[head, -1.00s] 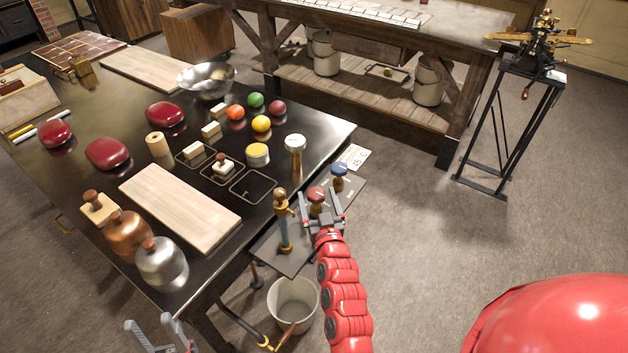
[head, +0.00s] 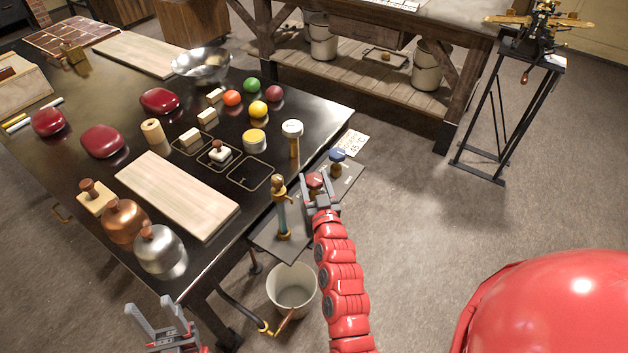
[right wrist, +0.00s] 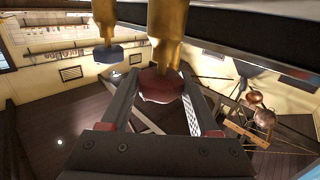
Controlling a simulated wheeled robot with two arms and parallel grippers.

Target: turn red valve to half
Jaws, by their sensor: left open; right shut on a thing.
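The red valve (head: 314,181) stands on the dark side shelf (head: 265,236) at the table's right edge. My right gripper (head: 319,192) is at the red valve, with its fingers around the red knob. In the right wrist view the red knob (right wrist: 161,85) sits between the two fingers (right wrist: 162,110), below a brass stem. The gripper is shut on it. The knob's marking and angle are hidden. The blue valve (head: 337,156) stands just behind and to the right. My left gripper (head: 152,312) is open and empty at the lower left, away from the valves.
A brass and blue tap (head: 282,212) stands close left of my right gripper. A white-topped post (head: 293,138) rises at the table edge. A bucket (head: 292,288) stands on the floor below.

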